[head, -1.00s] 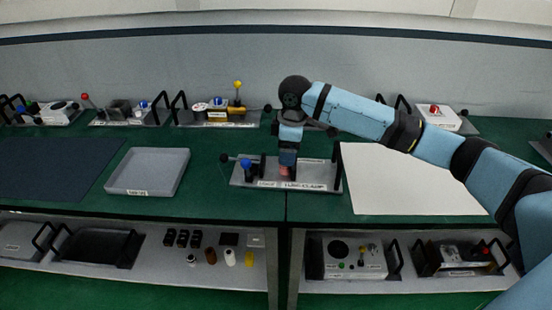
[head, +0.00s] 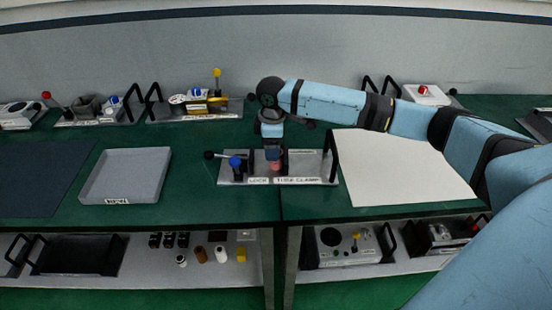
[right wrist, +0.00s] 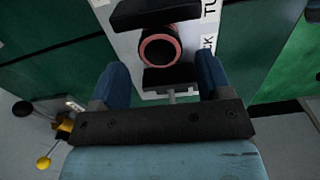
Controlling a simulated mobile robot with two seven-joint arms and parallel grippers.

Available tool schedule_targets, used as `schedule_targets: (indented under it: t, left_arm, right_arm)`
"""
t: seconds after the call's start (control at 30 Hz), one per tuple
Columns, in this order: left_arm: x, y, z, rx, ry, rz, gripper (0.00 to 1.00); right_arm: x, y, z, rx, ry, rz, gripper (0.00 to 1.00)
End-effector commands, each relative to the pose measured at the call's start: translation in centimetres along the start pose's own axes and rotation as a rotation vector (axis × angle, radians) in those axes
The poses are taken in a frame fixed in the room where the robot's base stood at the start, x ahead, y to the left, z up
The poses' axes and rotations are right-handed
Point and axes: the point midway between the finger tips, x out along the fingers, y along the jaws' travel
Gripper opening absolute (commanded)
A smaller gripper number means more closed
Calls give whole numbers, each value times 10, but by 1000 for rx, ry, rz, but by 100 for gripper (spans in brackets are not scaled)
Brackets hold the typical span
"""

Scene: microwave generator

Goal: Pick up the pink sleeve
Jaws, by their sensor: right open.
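The pink sleeve (head: 276,165) sits in the tube clamp fixture (head: 310,170) on the green bench, just below my right gripper (head: 272,154). In the right wrist view the pink sleeve (right wrist: 160,50) shows end-on as a pink ring with a dark hollow, between two dark clamp blocks. My right gripper (right wrist: 162,76) is open, its two blue fingers spread apart to either side of the view below the ring. The fingers are not closed on the sleeve. In the head view the gripper hides part of the sleeve. My left gripper is out of view.
The fixture has a blue knob (head: 235,162), a black-balled lever (head: 209,155) and a black handle (head: 331,157). A grey tray (head: 125,175) stands to the left, a white mat (head: 400,170) to the right. Other fixtures stand along the back and on the lower shelf.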

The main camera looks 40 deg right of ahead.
Motion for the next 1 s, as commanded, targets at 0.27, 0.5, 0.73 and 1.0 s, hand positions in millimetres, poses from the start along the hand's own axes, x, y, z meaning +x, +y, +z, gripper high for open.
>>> schedule_targets:
  t: [0.27,0.5,0.73,1.0]
  left_arm:
    - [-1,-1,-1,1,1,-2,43]
    - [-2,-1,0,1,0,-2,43]
    - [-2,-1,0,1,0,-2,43]
    - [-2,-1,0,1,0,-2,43]
  right_arm:
    - [40,-3,7,0,-3,-1,71]
    - [47,-3,7,0,-1,0,71]
    - [46,-3,7,0,-1,0,37]
    - [46,-3,7,0,-1,0,16]
